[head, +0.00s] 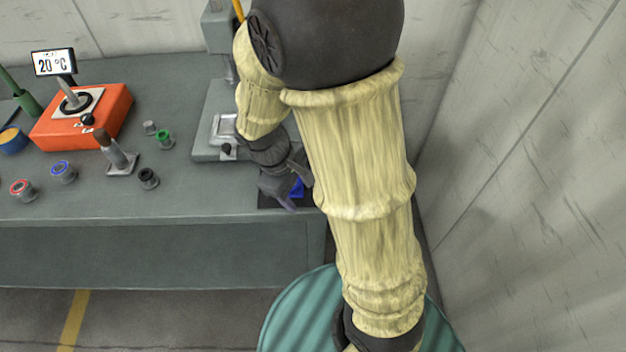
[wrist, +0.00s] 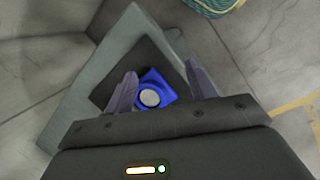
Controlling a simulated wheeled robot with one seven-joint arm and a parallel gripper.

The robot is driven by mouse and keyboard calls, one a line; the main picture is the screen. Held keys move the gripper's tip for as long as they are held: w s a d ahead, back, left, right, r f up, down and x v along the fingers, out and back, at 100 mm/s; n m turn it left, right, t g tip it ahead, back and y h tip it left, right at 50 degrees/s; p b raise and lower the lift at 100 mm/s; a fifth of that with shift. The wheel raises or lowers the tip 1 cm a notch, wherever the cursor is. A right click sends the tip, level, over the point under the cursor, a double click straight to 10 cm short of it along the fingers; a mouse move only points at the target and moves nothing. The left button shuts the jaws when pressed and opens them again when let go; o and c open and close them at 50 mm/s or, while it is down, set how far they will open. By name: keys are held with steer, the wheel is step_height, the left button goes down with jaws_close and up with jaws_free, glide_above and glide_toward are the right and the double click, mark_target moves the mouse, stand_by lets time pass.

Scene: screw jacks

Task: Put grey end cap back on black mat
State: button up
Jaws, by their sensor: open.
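I cannot tell if this is the grey end cap. The block is on the black mat (wrist: 108,90) at the corner of the bench. My gripper (wrist: 160,78) is open, with one finger to each side of the block and nothing clearly held. In the head view, my gripper (head: 294,187) is over the mat (head: 267,201), and part of the blue block (head: 297,188) shows between its fingers. A small grey spool-shaped piece (head: 149,127) stands mid-bench.
On the grey bench (head: 190,185) stand red (head: 22,189), blue (head: 63,171), green (head: 165,138) and black (head: 148,178) ringed pieces, a screw jack (head: 116,155) and an orange unit (head: 82,118). A grey press-like stand (head: 212,150) is beside my arm. A wall is at right.

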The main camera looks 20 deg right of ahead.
steer(key=r+m+y, duration=0.1)
steer(key=m, duration=0.1)
steer(key=s+d+m+t+y, duration=0.1)
steer(key=m, duration=0.1)
steer(key=d+r+m+t, duration=0.1)
steer(key=m, duration=0.1)
steer(key=shift+s+d+r+y, duration=0.15)
steer(key=shift+s+r+y, duration=0.15)
steer(key=shift+s+y, duration=0.1)
steer(key=shift+d+r+m+t, duration=0.25)
steer(key=shift+m+t, duration=0.05)
steer(key=shift+m, duration=0.3)
steer(key=shift+d+r+m+t, duration=0.2)
steer(key=shift+m+t, duration=0.1)
steer(key=shift+m, duration=0.3)
steer(key=shift+r, duration=0.1)
steer(key=w+p+v, duration=0.1)
steer(key=p+v, duration=0.6)
steer(key=p, duration=0.1)
steer(key=shift+w+r, duration=0.25)
steer(key=shift+r, duration=0.2)
steer(key=shift+d, duration=0.1)
